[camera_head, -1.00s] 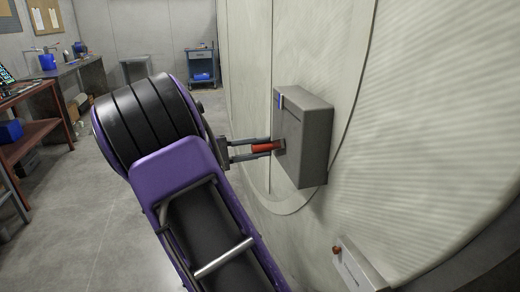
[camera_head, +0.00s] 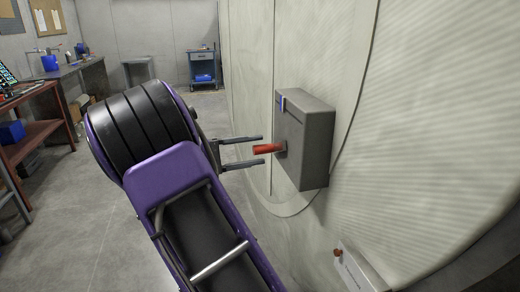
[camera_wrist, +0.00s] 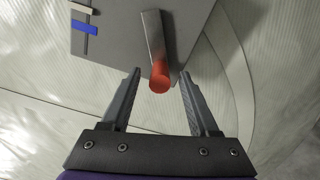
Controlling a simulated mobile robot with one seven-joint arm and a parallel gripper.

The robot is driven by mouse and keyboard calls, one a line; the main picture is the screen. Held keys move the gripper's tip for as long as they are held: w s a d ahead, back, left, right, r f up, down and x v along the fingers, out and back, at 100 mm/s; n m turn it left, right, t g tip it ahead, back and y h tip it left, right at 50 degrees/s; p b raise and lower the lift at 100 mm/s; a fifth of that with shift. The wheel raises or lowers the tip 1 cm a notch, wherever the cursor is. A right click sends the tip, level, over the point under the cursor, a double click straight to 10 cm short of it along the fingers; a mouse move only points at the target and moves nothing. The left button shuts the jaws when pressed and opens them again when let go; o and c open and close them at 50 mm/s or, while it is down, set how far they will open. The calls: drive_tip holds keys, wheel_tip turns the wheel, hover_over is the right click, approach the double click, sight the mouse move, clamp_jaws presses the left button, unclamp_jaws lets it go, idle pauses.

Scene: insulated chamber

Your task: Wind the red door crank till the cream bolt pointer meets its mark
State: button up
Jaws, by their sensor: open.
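The red crank handle (camera_head: 267,149) sticks out from the front of a grey box (camera_head: 312,145) on the pale chamber door. In the wrist view the red handle (camera_wrist: 160,79) sits at the lower end of a grey crank arm (camera_wrist: 153,35). The cream pointer (camera_wrist: 85,9) shows at the top left, above and apart from a blue mark (camera_wrist: 85,29), both at a dark upright strip. My gripper (camera_wrist: 160,74) is open, its fingertips on either side of the handle's free end with gaps on both sides.
A small pale box (camera_head: 357,270) with a red-brown knob is low on the right. The curved door fills the right side. A red bench (camera_head: 40,130) and a blue cart (camera_head: 203,68) stand farther off, with free floor between.

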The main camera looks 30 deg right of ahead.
drive_tip(key=p+v, duration=0.1)
drive_tip(key=v, duration=1.4)
drive_tip(key=shift+a, duration=0.15)
